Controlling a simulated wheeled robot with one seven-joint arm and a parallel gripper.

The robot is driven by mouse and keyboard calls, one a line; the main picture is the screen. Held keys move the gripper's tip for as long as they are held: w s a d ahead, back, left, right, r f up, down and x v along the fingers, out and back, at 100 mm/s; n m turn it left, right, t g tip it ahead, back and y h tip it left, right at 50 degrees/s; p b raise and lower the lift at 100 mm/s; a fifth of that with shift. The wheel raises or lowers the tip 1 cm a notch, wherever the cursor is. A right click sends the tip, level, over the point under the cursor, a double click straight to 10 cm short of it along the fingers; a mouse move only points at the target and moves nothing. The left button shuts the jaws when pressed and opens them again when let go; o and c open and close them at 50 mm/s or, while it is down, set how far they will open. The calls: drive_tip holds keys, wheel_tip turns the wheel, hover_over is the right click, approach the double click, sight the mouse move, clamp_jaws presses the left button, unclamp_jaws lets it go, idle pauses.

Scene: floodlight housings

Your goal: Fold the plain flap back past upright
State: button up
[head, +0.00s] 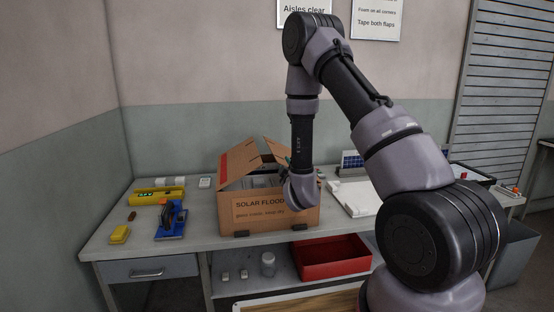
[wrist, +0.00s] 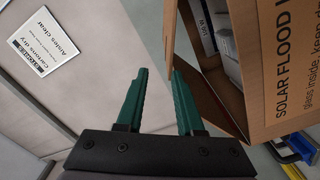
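The carton (head: 270,222) marked SOLAR FLOOD stands on the bench; its printed front also shows in the wrist view (wrist: 285,70). A flap with a red patch (head: 238,164) slopes up on its left. The plain brown flap (head: 276,150) slopes on the right, its top edge close to the other flap. Contact is unclear.
Pale boxes (wrist: 228,40) show inside the carton. A blue tool (head: 172,222), a yellow block (head: 120,234) and a yellow level-like device (head: 153,196) lie to the left. A white panel (head: 354,198) lies to the right. A red bin (head: 333,258) is on the shelf below.

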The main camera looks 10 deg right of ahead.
sight(277, 157)
drive_tip(key=shift+n, duration=0.4)
drive_tip(key=w, duration=0.7)
drive_tip(key=w+f, duration=0.1)
drive_tip(key=w, duration=0.3)
drive_tip(key=shift+a, duration=0.4)
clamp_jaws()
idle(0.5)
